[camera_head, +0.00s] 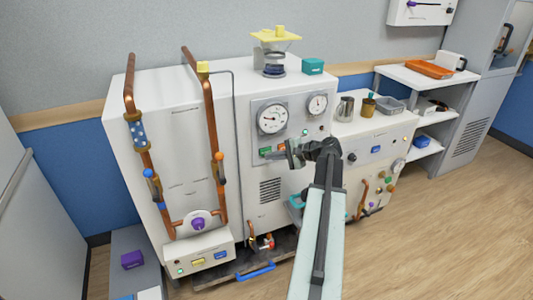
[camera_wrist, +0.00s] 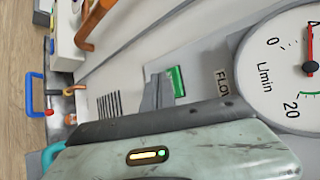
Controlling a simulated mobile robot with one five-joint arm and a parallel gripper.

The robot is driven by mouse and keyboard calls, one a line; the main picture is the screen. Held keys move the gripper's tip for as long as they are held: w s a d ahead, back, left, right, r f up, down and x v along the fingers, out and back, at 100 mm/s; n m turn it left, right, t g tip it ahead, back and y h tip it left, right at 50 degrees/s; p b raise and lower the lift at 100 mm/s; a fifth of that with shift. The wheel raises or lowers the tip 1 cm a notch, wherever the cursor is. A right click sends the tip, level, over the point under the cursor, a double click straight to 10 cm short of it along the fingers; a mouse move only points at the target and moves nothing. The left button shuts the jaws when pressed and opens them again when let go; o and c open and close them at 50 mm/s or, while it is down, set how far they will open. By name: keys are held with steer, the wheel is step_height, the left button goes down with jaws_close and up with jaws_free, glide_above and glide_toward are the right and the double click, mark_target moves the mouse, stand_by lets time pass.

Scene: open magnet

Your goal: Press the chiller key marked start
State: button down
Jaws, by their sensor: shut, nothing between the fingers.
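The white chiller cabinet (camera_head: 250,88) carries a panel with two round gauges and, below them, a green key (camera_head: 265,151) and an orange-red key (camera_head: 282,147). The key markings are too small to read in the head view. The green key (camera_wrist: 178,81) also shows in the wrist view, just beyond my grey fingers, its face partly hidden. My gripper (camera_head: 270,156) is shut and empty, pointing left across the panel just below the keys. In the wrist view my gripper (camera_wrist: 158,92) looks very close to the green key; I cannot tell if it touches.
The large gauge (camera_wrist: 290,70) marked L/min is beside my gripper. Copper pipes (camera_head: 208,110) rise on the left. A blue-handled drawer or tray (camera_head: 255,272) is at floor level. A counter with a metal jug (camera_head: 345,108) stands right. Open floor lies at the right front.

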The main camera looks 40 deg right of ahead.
steer(key=shift+s+a, duration=0.1)
steer(key=shift+s, duration=0.1)
steer(key=s, duration=0.1)
steer(key=s+a, duration=0.1)
steer(key=s, duration=0.2)
steer(key=shift+s+a, duration=0.35)
steer(key=shift+a, duration=0.05)
stand_by(0.9)
